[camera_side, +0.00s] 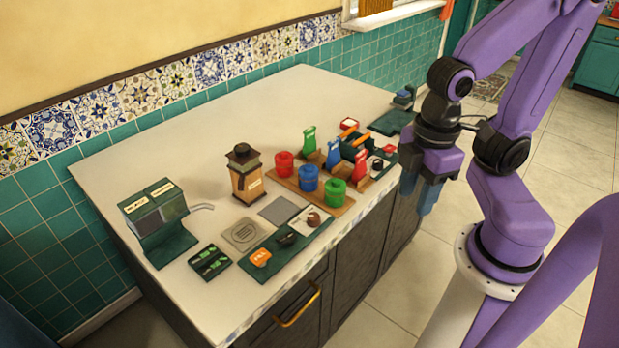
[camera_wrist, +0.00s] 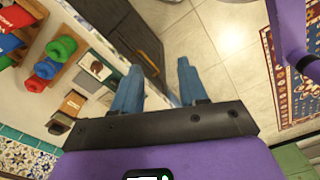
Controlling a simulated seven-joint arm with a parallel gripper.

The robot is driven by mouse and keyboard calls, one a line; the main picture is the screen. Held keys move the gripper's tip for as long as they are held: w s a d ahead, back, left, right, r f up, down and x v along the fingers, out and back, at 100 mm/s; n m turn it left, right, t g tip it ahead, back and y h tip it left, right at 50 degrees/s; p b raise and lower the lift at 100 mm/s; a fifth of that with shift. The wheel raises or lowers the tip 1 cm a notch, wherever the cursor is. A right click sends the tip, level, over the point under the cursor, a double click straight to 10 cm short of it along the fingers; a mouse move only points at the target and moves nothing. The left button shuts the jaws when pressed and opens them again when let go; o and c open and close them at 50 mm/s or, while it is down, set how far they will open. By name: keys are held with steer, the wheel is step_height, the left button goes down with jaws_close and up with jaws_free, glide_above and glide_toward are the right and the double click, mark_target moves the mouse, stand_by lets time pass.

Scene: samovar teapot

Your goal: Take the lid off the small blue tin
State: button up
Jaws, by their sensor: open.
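The small blue tin (camera_side: 308,179) stands upright in the middle of a row of tins on a wooden board. Its top is the same blue and appears covered by a lid; the seam is too small to see. The blue tin also shows at the left of the wrist view (camera_wrist: 46,68), between the red and green ones. My gripper (camera_side: 418,200) is open and empty, fingers pointing down, to the right of the tins and past the counter's front edge. In the wrist view its two blue fingers (camera_wrist: 158,74) are apart with nothing between them.
A red tin (camera_side: 284,163) and a green tin (camera_side: 335,193) flank the blue one closely. Green, blue and red upright pieces stand behind and to the right. A brown lantern-like canister (camera_side: 243,175) and a dark green dispenser (camera_side: 158,222) stand left. The counter's back is clear.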

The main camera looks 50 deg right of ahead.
steer(key=o, duration=0.9)
steer(key=w+a+r+n, duration=0.1)
steer(key=w+a, duration=0.2)
steer(key=w, duration=0.9)
steer(key=n+h, duration=0.2)
glide_above(308, 166)
steer(key=a, duration=0.1)
steer(key=f, duration=1.4)
steer(key=shift+w, duration=0.2)
steer(key=shift+s+d+f, duration=0.1)
steer(key=shift+d+f, duration=0.05)
steer(key=shift+f, duration=0.75)
steer(key=shift+s+d+f, duration=0.1)
steer(key=shift+d+f, duration=0.05)
steer(key=shift+f, duration=0.7)
steer(key=shift+d+f, duration=0.15)
steer(key=shift+f, duration=0.75)
